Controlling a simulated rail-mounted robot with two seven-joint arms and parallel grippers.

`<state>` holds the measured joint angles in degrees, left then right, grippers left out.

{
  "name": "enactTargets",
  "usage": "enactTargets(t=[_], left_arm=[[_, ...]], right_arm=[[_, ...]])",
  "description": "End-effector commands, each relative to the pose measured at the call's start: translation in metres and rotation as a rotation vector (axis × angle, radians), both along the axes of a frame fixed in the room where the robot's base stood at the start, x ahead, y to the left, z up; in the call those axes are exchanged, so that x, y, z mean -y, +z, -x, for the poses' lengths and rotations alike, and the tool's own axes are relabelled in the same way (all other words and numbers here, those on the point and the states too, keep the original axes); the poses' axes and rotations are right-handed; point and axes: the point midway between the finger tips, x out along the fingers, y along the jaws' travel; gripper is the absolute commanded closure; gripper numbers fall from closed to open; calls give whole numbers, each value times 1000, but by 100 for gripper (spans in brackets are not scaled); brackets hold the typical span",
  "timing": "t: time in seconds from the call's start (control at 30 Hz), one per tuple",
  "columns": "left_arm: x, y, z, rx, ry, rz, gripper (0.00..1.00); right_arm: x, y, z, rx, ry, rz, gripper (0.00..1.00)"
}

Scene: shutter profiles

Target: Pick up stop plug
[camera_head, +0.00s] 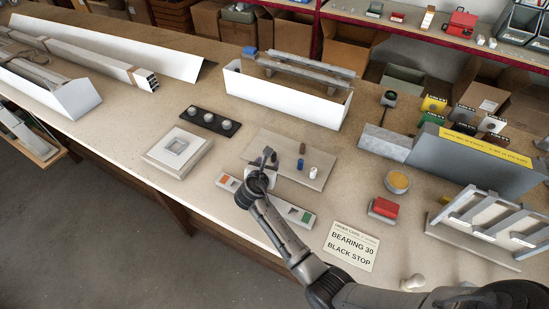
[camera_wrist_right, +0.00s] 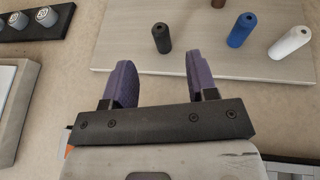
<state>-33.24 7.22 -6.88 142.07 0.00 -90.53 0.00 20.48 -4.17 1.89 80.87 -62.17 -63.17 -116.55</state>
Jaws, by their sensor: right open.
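Several small stop plugs stand on a light board (camera_head: 262,142). In the right wrist view, a black plug (camera_wrist_right: 162,38) stands at the board's near left, with a blue plug (camera_wrist_right: 242,30), a white plug (camera_wrist_right: 290,43) and a partly cut-off brown plug (camera_wrist_right: 219,4) to its right. The blue (camera_head: 300,164), white (camera_head: 313,172) and brown (camera_head: 302,148) plugs also show in the head view. My right gripper (camera_wrist_right: 158,72) is open and empty, its fingers apart, with the black plug beyond the gap between them, not gripped. My left gripper is not in view.
An order card (camera_head: 352,246) reads "BEARING 30 BLACK STOP". A black strip with several round pieces (camera_head: 209,121) and a pale square block (camera_head: 177,151) lie left of the board. A white channel (camera_head: 285,100) stands behind; a red block (camera_head: 384,208) lies right.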

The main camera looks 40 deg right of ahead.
Motion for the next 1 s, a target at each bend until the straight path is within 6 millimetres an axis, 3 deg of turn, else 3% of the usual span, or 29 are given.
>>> enactTargets(t=[0.43,0.73,1.0], left_arm=[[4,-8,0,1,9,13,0],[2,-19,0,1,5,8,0],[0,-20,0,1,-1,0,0]], right_arm=[[27,-14,-18,0,0,0,47],[56,-27,-37,0,0,-1,47],[62,-29,-41,1,1,-1,47]])
